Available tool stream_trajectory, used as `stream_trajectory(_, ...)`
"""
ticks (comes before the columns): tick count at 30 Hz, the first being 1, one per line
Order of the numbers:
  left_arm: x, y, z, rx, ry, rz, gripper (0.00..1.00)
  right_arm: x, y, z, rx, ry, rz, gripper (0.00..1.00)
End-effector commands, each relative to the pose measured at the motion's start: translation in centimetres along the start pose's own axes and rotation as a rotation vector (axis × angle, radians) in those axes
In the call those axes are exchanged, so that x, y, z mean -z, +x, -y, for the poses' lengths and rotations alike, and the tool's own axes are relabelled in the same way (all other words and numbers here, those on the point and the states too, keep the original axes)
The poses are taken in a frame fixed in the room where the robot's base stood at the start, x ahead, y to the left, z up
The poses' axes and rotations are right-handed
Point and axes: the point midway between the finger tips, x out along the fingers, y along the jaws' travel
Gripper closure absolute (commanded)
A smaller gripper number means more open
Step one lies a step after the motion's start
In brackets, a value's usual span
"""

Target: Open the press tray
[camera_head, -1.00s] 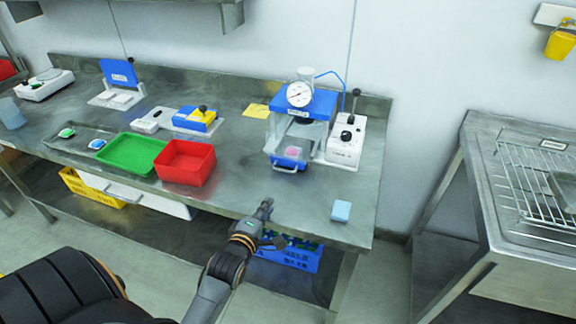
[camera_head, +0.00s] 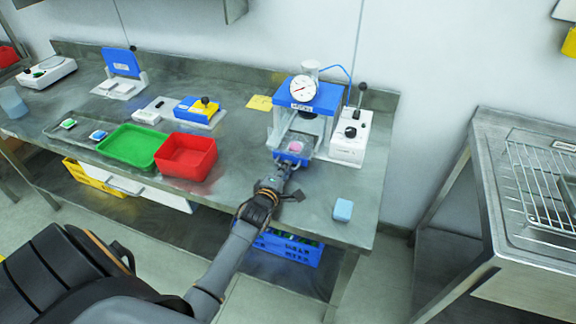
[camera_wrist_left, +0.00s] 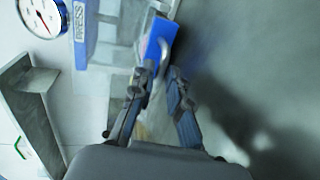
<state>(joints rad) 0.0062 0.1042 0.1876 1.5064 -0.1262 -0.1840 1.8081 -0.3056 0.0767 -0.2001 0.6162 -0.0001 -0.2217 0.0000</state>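The press (camera_head: 316,100) has a blue top with a round dial gauge and stands at the back right of the steel bench. Its tray has a blue front (camera_head: 293,158) facing me, and a pink piece (camera_head: 296,146) sits above that front. My left gripper (camera_head: 283,168) is at the tray's front and partly hides it. In the left wrist view the two fingers (camera_wrist_left: 158,73) stand apart, just short of or around the pale handle on the blue tray front (camera_wrist_left: 159,36). Contact cannot be told. My right gripper is not in view.
A white control box (camera_head: 349,137) with a lever stands right of the press. A light blue block (camera_head: 343,210) lies near the bench's front right. A red bin (camera_head: 187,157) and a green tray (camera_head: 133,146) stand to the left. The bench between bin and press is clear.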

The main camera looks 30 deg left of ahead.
Motion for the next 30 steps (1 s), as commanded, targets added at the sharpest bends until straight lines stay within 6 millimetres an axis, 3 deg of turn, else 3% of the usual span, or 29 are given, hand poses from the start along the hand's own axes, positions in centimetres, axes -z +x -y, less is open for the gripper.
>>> stream_trajectory(3,-0.1,1.4,0.0,-0.001,-0.001,0.001,0.84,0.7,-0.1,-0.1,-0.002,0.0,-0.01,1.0)
stream_trajectory(9,-0.1,2.3,0.0,0.0,0.001,0.001,0.84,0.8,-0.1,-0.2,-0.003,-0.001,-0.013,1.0)
stream_trajectory(16,-0.1,2.3,0.0,0.0,0.0,0.001,0.84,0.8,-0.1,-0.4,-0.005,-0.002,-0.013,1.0)
stream_trajectory(19,-0.1,2.3,0.0,0.0,0.0,0.001,1.0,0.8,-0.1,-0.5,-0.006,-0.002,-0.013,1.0)
stream_trajectory(27,-0.1,2.3,0.0,0.0,0.0,0.001,1.0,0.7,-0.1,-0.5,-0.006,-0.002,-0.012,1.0)
stream_trajectory(30,-0.1,1.4,0.1,0.003,-0.003,0.002,1.0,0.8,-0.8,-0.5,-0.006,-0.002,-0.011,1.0)
